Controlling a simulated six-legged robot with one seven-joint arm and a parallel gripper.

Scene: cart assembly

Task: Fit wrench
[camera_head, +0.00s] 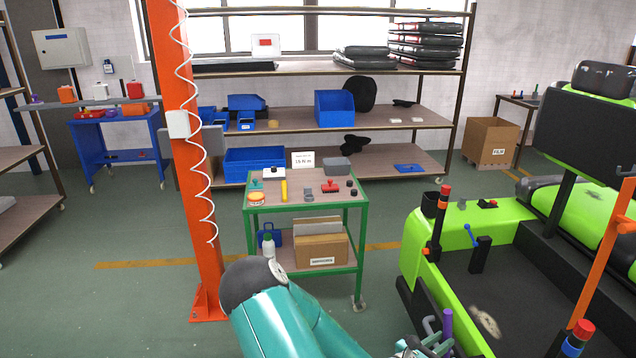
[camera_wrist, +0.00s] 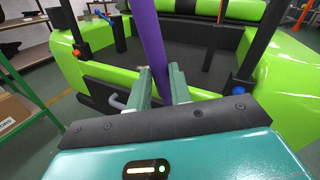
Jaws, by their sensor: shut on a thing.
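My gripper (camera_head: 425,347) shows at the bottom edge of the head view, partly cut off. In the wrist view its two fingers (camera_wrist: 161,84) are shut on a long purple bar (camera_wrist: 148,40), which looks like the handle of the wrench. The bar stands steeply up between the fingers, and its far end leaves the frame. In the head view a short purple piece (camera_head: 447,323) rises beside the gripper. The lime-green cart (camera_head: 421,237) lies ahead and to the right, with a dark bed. The gripper is at the cart's near side. I cannot tell whether the wrench touches anything.
A blue-ended lever (camera_head: 470,235) and a black post stand inside the cart. Red-topped posts (camera_head: 440,215) rise at its edge. A green tool trolley (camera_head: 247,228) stands left of the cart, and an orange column (camera_head: 190,150) is further left. Open floor lies between.

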